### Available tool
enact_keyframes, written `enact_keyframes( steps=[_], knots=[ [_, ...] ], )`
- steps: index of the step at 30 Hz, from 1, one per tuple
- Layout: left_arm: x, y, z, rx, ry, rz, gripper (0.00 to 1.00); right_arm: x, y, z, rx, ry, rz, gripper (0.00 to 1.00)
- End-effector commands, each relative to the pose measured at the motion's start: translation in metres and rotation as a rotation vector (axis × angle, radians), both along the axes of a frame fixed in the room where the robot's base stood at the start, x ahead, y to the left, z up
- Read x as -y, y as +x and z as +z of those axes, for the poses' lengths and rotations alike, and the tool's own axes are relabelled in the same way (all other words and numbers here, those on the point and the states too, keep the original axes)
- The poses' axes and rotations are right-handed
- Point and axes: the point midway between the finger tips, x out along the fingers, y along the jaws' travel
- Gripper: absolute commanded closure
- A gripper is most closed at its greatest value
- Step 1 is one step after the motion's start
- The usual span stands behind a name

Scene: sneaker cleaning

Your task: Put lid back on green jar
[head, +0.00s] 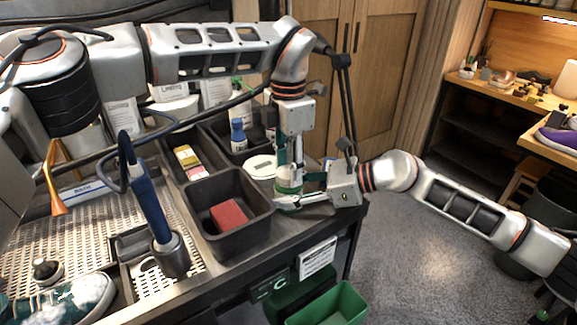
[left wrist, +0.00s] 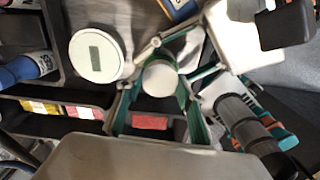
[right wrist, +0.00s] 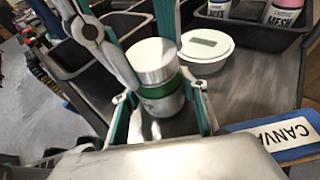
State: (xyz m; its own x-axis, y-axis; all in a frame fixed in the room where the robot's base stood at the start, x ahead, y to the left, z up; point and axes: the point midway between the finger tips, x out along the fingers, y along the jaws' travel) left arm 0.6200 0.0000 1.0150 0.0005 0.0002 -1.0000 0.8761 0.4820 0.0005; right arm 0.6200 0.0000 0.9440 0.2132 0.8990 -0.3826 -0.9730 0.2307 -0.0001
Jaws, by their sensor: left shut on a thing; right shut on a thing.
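The green jar (head: 289,187) stands upright at the right end of the counter; it shows a green band and a clear lower body in the right wrist view (right wrist: 162,102). My right gripper (head: 297,193) comes in from the right, low down, and is shut around the jar's body. The pale round lid (right wrist: 150,62) is directly over the jar's green band; I cannot tell whether it is fully seated. My left gripper (head: 290,164) points down from above and is shut on the lid, which shows from above in the left wrist view (left wrist: 160,78).
A white tub (head: 262,167) stands close beside the jar. A dark bin (head: 205,197) with a red block (head: 229,215) lies left of it. A blue CANVAS sign (right wrist: 270,140) is near my right gripper. The counter's right edge is close by, above open floor.

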Motion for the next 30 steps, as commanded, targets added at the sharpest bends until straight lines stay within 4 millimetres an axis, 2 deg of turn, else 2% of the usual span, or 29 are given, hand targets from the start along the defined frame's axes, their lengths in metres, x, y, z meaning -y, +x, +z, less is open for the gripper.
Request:
enact_keyframes(
  steps=[3,8,12,13,15,25,30],
  knots=[
    [0.000,-0.001,-0.001,-0.001,0.000,-0.206,0.89,0.000,0.000,-0.001,-0.001,-0.001,0.000,1.00],
    [0.000,0.000,-0.001,0.000,0.000,-0.443,0.89,0.000,0.000,-0.001,-0.001,-0.001,0.000,1.00],
    [0.000,0.000,-0.001,-0.001,0.000,-0.430,0.89,0.000,0.000,-0.001,-0.001,-0.001,0.000,1.00],
    [0.000,0.000,-0.001,-0.001,0.000,-0.429,0.58,0.000,0.000,-0.001,-0.001,-0.001,0.000,1.00],
    [0.000,0.000,-0.001,-0.001,0.000,-0.428,0.46,0.000,0.000,-0.001,-0.001,-0.001,0.000,1.00],
    [0.000,0.000,0.000,0.000,0.000,-0.427,0.46,0.000,0.000,-0.001,0.000,-0.001,0.000,1.00],
    [0.000,0.000,0.013,0.001,0.000,-0.425,0.46,0.000,0.000,-0.001,0.000,-0.001,0.000,1.00]
  ],
)
